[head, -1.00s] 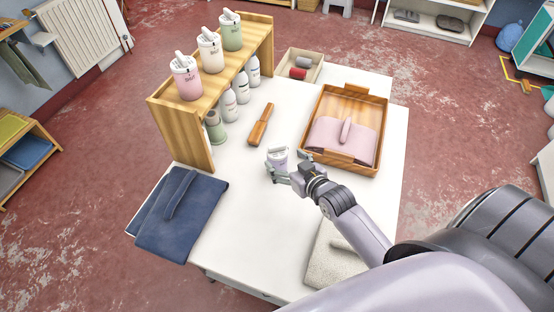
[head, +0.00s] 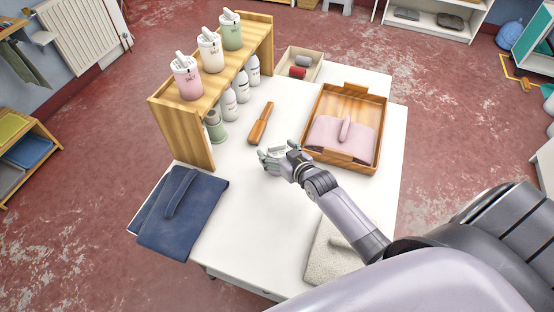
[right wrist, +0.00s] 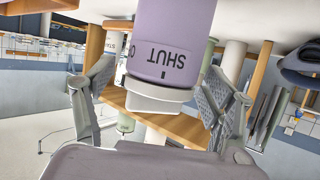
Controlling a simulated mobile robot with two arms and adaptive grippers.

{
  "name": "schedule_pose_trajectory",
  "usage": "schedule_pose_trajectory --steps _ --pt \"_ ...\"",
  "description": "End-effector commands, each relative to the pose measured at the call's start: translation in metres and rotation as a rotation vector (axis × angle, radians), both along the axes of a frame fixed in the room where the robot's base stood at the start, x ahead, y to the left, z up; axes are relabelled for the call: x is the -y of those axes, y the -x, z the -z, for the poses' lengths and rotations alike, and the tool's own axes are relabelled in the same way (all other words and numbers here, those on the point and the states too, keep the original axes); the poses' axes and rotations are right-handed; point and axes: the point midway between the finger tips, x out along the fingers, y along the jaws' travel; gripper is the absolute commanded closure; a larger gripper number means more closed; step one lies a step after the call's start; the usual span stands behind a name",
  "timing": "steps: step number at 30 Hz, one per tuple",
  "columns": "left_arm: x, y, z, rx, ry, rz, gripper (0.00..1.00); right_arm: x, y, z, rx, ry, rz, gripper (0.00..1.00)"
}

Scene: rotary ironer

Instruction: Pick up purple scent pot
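The purple scent pot (right wrist: 170,45) has a white cap and the word SHUT on its collar, and appears upside down in the right wrist view. My right gripper (right wrist: 160,90) is open, with its fingers on either side of the pot. A gap shows between the pot and the left-hand finger; contact at the other finger is unclear. In the head view, my right gripper (head: 270,158) is over the white table and hides most of the pot; a pale part of its top shows. My left gripper is not in view.
A wooden shelf (head: 182,132) holds pink, white and green pots on top, with several bottles beneath. A wooden brush (head: 261,124) lies behind the gripper. A wooden tray (head: 383,118) with pink cloth stands right. A folded blue cloth (head: 190,220) lies front left.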

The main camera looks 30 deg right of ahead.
Motion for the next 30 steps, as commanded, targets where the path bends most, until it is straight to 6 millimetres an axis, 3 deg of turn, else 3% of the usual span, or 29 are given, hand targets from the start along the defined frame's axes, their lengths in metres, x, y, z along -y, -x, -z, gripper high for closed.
schedule_pose_trajectory --steps 30 --pt "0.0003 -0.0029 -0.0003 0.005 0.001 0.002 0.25 0.0001 0.0 -0.0005 0.001 0.0 0.0 0.91"
